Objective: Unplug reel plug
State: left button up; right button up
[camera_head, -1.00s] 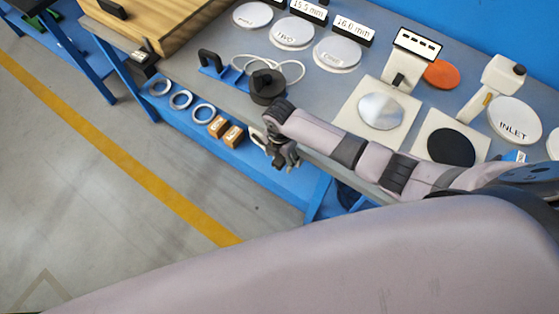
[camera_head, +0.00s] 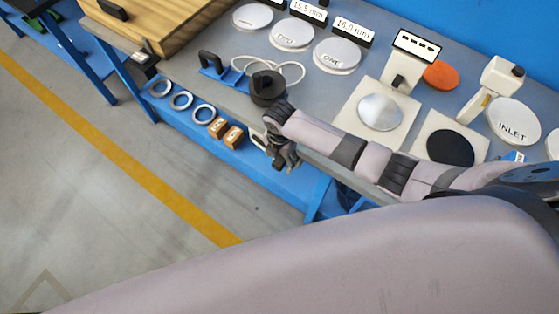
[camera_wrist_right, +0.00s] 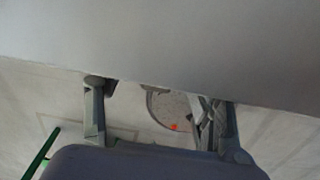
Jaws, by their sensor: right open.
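A black round reel (camera_head: 267,87) stands near the front edge of the grey workbench, with white cable (camera_head: 290,70) looped behind it. Left of it is a blue bracket with a black handle (camera_head: 210,62). I cannot make out which part is the plug. My right gripper (camera_head: 279,153) hangs at the bench's front edge, just below and in front of the reel, and not touching it. In the right wrist view the right gripper (camera_wrist_right: 160,105) is open and empty, its two fingers apart below a plain grey surface. My left gripper is out of view.
White labelled discs (camera_head: 337,54) line the back of the bench. Pale plates with a silver disc (camera_head: 381,111) and a black disc (camera_head: 450,147) lie right of the reel. A blue lower shelf (camera_head: 255,165) holds rings (camera_head: 181,100) and small boxes (camera_head: 232,136). The floor at left is clear.

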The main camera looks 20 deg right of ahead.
aim_at(280, 160)
dwell(0.3)
jog(key=shift+c, duration=0.4)
grip_shut()
dwell(0.5)
jog(key=shift+r+p, duration=0.2)
jog(key=shift+p, duration=0.15)
jog(key=shift+r+p, duration=2.85)
jog(key=shift+p, duration=0.15)
